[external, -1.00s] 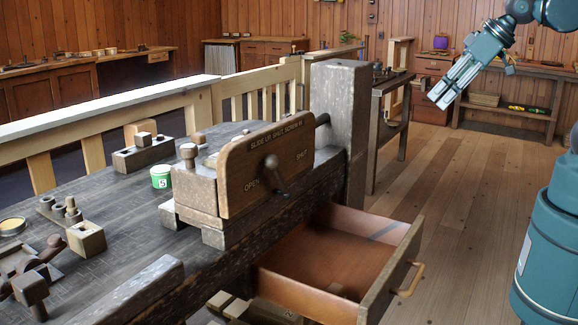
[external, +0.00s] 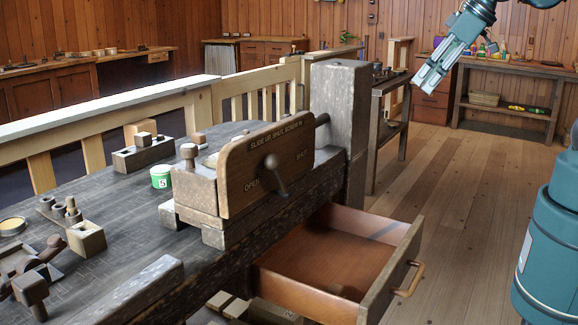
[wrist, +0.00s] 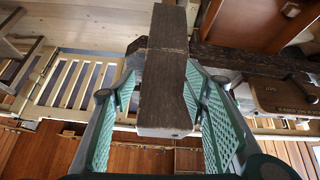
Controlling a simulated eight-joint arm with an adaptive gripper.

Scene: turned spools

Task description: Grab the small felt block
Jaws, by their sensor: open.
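I cannot clearly make out the felt block in any view. The drawer also shows at the top of the wrist view (wrist: 232,22).
The post (external: 338,130) and the lettered board with a lever (external: 262,165) stand at the bench's right side. The drawer juts out below them. Spools, blocks and a green-white tin (external: 160,177) lie on the bench. The floor to the right is open.

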